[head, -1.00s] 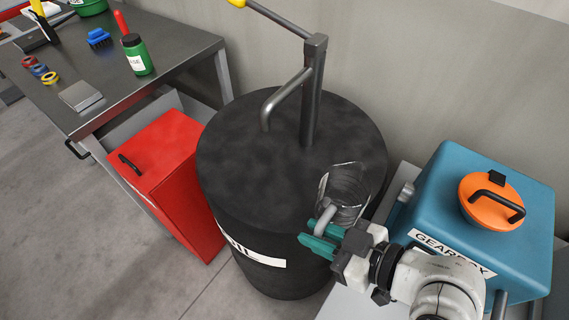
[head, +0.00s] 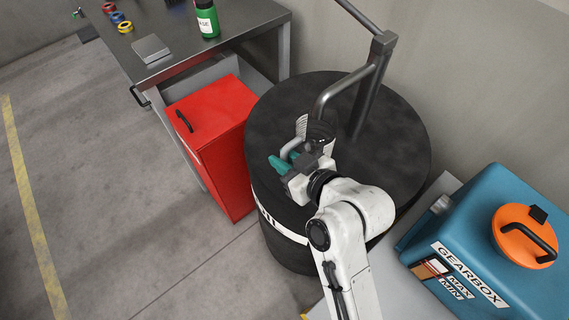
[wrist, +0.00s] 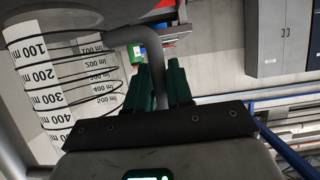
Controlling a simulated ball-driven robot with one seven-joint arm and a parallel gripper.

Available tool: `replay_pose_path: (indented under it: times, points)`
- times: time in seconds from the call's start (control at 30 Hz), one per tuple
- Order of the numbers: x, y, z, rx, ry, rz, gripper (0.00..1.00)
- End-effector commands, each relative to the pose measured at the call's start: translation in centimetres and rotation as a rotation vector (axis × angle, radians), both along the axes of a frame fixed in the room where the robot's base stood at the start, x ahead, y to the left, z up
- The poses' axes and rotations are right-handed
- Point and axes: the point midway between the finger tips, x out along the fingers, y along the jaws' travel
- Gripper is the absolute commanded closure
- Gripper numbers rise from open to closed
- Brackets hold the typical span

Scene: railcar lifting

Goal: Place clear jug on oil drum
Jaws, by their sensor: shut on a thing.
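The clear jug (head: 318,133), with dark rings around its wall, is over the front left part of the black oil drum's top (head: 395,150). My gripper (head: 284,161), with green fingers, is shut on the jug's handle at its left front side. In the wrist view the jug (wrist: 60,90) fills the left, with white ml scales on its wall. The green fingers (wrist: 162,88) are at its grey handle (wrist: 165,48). I cannot tell whether the jug's base touches the drum top. My arm hides part of the drum's front.
A grey pump with a bent spout (head: 340,88) rises from the drum just behind the jug. A red cabinet (head: 215,115) stands left of the drum. A blue gearbox (head: 465,240) with an orange cap is at the right. The drum top's right side is clear.

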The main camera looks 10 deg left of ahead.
Motion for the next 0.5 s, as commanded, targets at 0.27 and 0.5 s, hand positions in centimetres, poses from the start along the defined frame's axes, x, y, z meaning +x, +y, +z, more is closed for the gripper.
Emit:
replay_pose_path:
  times: [0.27, 0.5]
  points:
    - [0.0, 0.1, -2.5, 0.0, 0.005, -0.002, 1.0]
    - [0.1, 0.1, -3.5, 0.001, 0.0, -0.001, 1.0]
